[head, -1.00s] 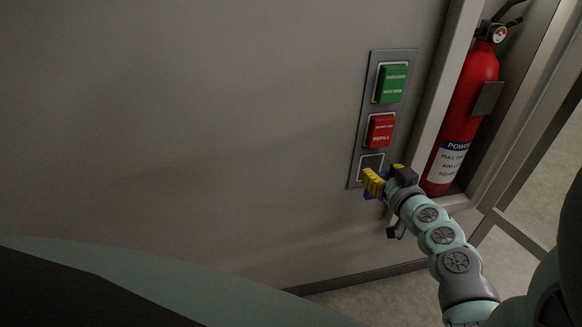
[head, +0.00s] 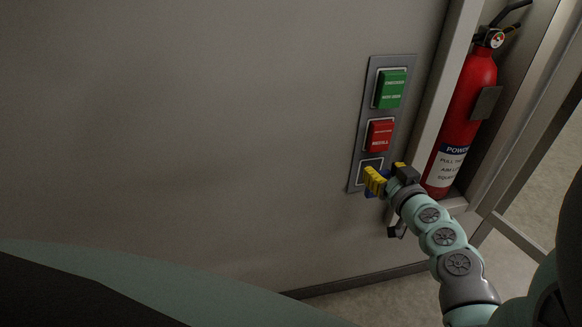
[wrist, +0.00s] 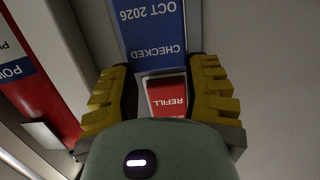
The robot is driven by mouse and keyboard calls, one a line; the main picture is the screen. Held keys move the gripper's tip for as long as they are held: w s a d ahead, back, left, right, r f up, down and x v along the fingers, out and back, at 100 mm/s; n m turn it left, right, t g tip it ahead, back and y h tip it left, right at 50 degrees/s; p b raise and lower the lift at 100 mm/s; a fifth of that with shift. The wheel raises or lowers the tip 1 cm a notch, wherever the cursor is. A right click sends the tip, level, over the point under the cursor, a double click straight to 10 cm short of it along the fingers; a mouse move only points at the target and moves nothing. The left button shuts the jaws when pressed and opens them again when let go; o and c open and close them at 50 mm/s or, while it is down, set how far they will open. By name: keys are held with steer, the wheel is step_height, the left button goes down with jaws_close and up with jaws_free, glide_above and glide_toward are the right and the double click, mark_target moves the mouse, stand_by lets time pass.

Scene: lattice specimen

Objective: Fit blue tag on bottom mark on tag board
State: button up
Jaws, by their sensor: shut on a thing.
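The tag board (head: 355,150) is a grey upright plate on the wall. It carries a green tag (head: 391,89) at the top and a red tag (head: 380,135) in the middle. The bottom mark (head: 371,163) is a pale-edged outline, partly hidden by my gripper. My gripper (head: 385,177) is at the board's lower end, shut on the blue tag (head: 369,190), which is mostly hidden in the head view. In the wrist view the blue tag (wrist: 153,30) reads "CHECKED OCT 2026" upside down between the yellow fingers (wrist: 160,88). The red tag also shows there (wrist: 166,97). Contact with the board cannot be told.
A red fire extinguisher (head: 467,115) stands in a recess right of the board, close to my arm. A pale frame post (head: 440,90) separates them. The wall left of the board is bare.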

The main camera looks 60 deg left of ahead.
mark_target(373, 158)
steer(key=shift+w+a, duration=0.15)
steer(key=shift+a, duration=0.2)
steer(key=shift+w+a, duration=0.1)
steer(key=shift+a, duration=0.25)
steer(key=shift+b+x, duration=0.55)
steer(key=shift+x, duration=0.5)
stand_by(1.2)
steer(key=shift+r, duration=0.15)
steer(key=o, duration=1.6)
steer(key=shift+c, duration=0.2)
steer(key=shift+r, duration=0.1)
steer(key=shift+v, duration=2.25)
steer(key=shift+d, duration=0.25)
